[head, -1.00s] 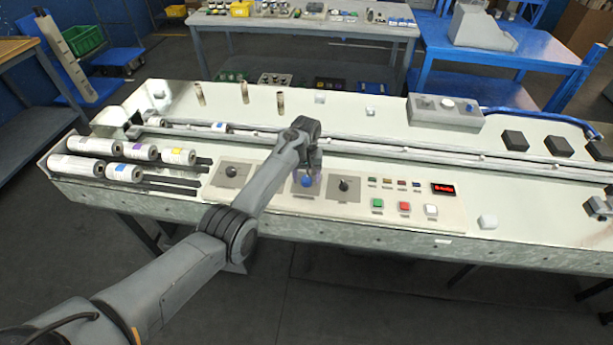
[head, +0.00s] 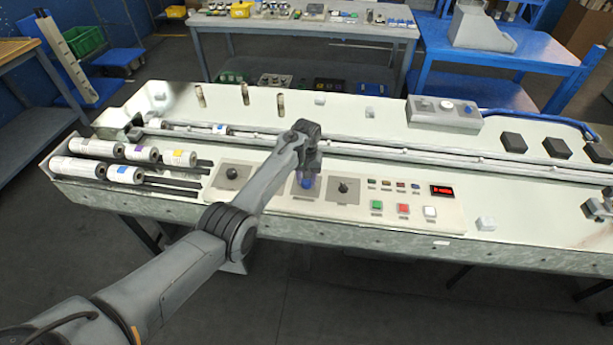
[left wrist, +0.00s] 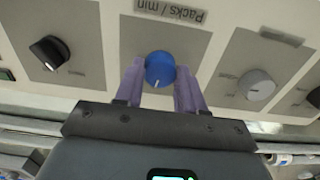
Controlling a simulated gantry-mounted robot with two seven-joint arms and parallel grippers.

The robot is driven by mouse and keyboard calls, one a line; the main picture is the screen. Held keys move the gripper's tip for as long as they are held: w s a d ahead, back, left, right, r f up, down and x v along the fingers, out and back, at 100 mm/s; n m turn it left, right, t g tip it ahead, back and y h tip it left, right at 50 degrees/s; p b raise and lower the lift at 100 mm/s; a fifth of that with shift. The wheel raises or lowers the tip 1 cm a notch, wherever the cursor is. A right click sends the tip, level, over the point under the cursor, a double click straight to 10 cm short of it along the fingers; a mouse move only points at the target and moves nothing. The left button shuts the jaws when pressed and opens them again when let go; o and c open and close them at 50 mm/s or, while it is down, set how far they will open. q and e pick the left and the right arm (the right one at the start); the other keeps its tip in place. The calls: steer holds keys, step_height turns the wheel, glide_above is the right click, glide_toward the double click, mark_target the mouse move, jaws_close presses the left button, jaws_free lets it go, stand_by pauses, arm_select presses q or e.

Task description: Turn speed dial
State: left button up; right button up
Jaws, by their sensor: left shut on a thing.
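The blue speed dial (left wrist: 160,68) sits on a grey plate under a "Packs / min" label (left wrist: 171,10) in the left wrist view. Its white pointer mark faces the bottom of that view. The dial also shows in the head view (head: 306,184), partly covered by the fingers. My left gripper (left wrist: 160,84) has one purple finger on each side of the dial and is shut on it. In the head view my left gripper (head: 308,177) reaches down onto the panel from above. My right gripper is not in view.
A black knob (head: 343,187) stands right of the dial and another knob (head: 232,173) left of it. Green (head: 376,205), red (head: 403,209) and white (head: 430,211) buttons and a red display (head: 442,190) lie farther right. Film rolls (head: 124,174) lie at left.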

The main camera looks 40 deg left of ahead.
arm_select(q)
steer(key=shift+r+m+p, duration=0.15)
steer(key=shift+m+p, duration=0.3)
steer(key=shift+m, duration=0.35)
steer(key=m, duration=0.2)
steer(key=shift+m+p, duration=0.3)
steer(key=shift+p, duration=0.1)
steer(key=m, duration=0.3)
steer(key=shift+f+m, duration=0.2)
steer(key=shift+m, duration=1.3)
steer(key=o, duration=1)
steer(key=shift+o, duration=0.2)
steer(key=shift+r, duration=0.15)
